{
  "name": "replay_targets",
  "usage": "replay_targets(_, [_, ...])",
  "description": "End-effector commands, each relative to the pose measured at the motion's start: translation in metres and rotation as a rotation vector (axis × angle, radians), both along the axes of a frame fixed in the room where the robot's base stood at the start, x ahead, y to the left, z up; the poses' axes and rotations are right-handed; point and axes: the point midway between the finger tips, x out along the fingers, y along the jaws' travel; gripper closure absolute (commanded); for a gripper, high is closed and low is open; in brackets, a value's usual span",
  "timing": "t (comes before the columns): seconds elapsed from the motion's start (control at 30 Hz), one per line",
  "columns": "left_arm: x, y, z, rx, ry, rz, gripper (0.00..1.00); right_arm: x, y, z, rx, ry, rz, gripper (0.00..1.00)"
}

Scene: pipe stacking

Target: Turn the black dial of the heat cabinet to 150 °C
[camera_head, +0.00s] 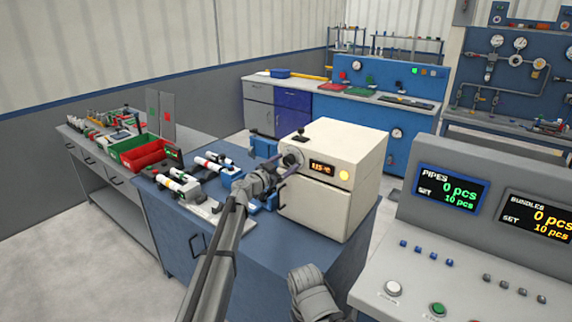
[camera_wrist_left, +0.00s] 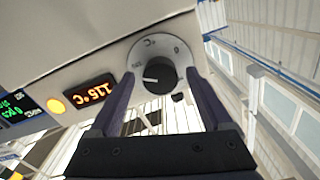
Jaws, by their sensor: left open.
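The cream heat cabinet (camera_head: 322,209) stands on the blue bench, and its lit display (camera_head: 322,167) reads about 115 °C. The black dial (camera_wrist_left: 159,75) sits on a pale round scale plate on the cabinet's front, with a white pointer line toward the left of the wrist picture. The display (camera_wrist_left: 90,93) shows upside down there, reading 115 °C. My left gripper (camera_wrist_left: 160,80) is open, with one dark finger on each side of the dial. I cannot tell whether the fingers touch it. In the head view my left gripper (camera_head: 283,167) is at the cabinet's front, partly covering the dial area.
A yellow round lamp (camera_head: 343,175) is beside the display. Blue fixtures and white pipes (camera_head: 178,184) lie left of the cabinet on the bench. Red and green bins (camera_head: 150,152) stand further left. A counter console (camera_head: 450,190) is at the right.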

Motion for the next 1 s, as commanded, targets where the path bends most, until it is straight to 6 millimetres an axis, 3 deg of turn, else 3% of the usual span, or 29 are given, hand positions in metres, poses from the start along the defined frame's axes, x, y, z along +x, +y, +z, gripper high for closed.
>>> replay_targets(0.5, [-0.059, 0.041, 0.000, 0.001, 0.000, 0.001, 0.17, 0.000, 0.000, 0.000, 0.000, 0.000, 0.000, 1.00])
replay_targets(0.83, [-0.061, 0.041, -0.001, 0.002, 0.006, -0.005, 0.17, 0.000, 0.000, 0.000, 0.000, 0.000, 0.000, 1.00])
replay_targets(0.93, [-0.079, 0.034, -0.011, 0.008, 0.055, -0.040, 0.17, 0.000, 0.000, 0.000, 0.000, 0.000, 0.000, 1.00])
replay_targets(1.0, [-0.105, 0.026, -0.026, 0.018, 0.138, -0.087, 0.17, 0.000, 0.000, 0.000, 0.000, 0.000, 0.000, 1.00])
